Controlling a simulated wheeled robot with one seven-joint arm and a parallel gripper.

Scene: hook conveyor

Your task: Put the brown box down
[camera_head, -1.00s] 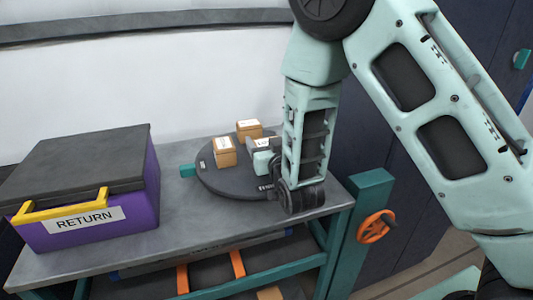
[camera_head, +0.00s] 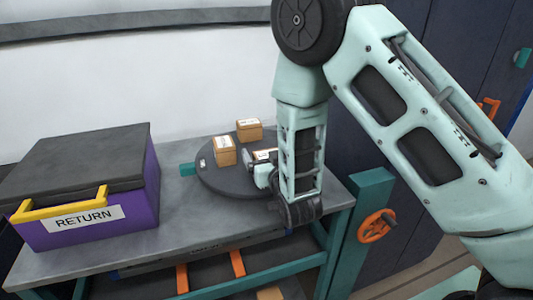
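My gripper (camera_head: 265,174) is low over the front right part of the dark round turntable (camera_head: 212,181), with its pale hand pointing left. A brown box (camera_head: 263,154) with a white label shows just behind the fingers, mostly hidden by the gripper. It has moved with the gripper, which looks shut on it, though the fingertips are hard to see. I cannot tell whether the box's underside touches the turntable. Another brown box (camera_head: 224,152) stands on the turntable left of the gripper, and a third brown box (camera_head: 249,131) stands behind.
A purple bin (camera_head: 140,210) marked RETURN, with a dark lid and yellow handle, fills the left of the grey table (camera_head: 180,225). A teal post (camera_head: 362,230) with an orange handwheel (camera_head: 375,226) stands at the right end. Bare tabletop lies between bin and turntable.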

